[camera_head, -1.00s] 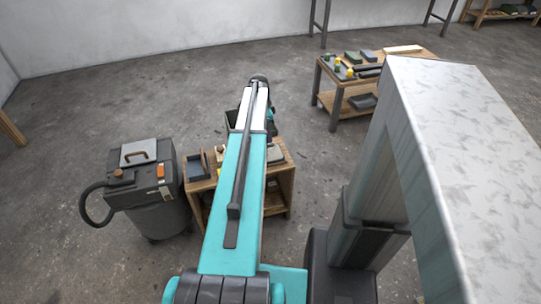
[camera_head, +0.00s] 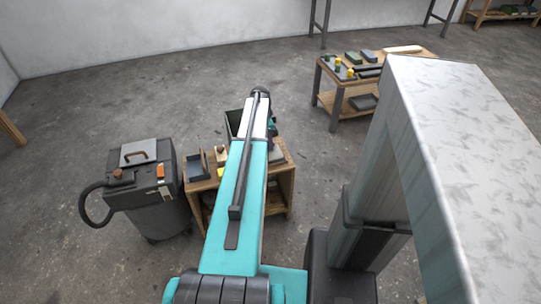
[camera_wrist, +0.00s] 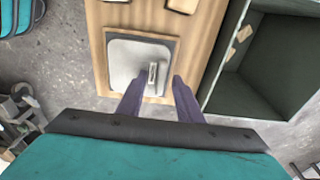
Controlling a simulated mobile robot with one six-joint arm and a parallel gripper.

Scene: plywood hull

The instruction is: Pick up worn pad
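In the wrist view, a pale grey rounded-square pad (camera_wrist: 124,62) lies on a dark square (camera_wrist: 172,42) on the wooden table top (camera_wrist: 99,60). It looks most like the worn pad, but I cannot confirm its wear. A small upright metal tab (camera_wrist: 152,74) stands on it near its right side. My gripper (camera_wrist: 157,80) is over the pad's near edge, its two dark purple fingers apart, one on each side of the tab. Nothing is visibly held. In the head view my arm hides the pad and the fingertips.
A dark green open bin (camera_wrist: 285,65) stands right of the table, with tan scraps (camera_wrist: 244,33) inside. Tan pieces (camera_wrist: 183,4) lie at the table's far end. In the head view, a grey vacuum (camera_head: 158,205) stands left of the table (camera_head: 282,185); another table (camera_head: 330,82) is farther back.

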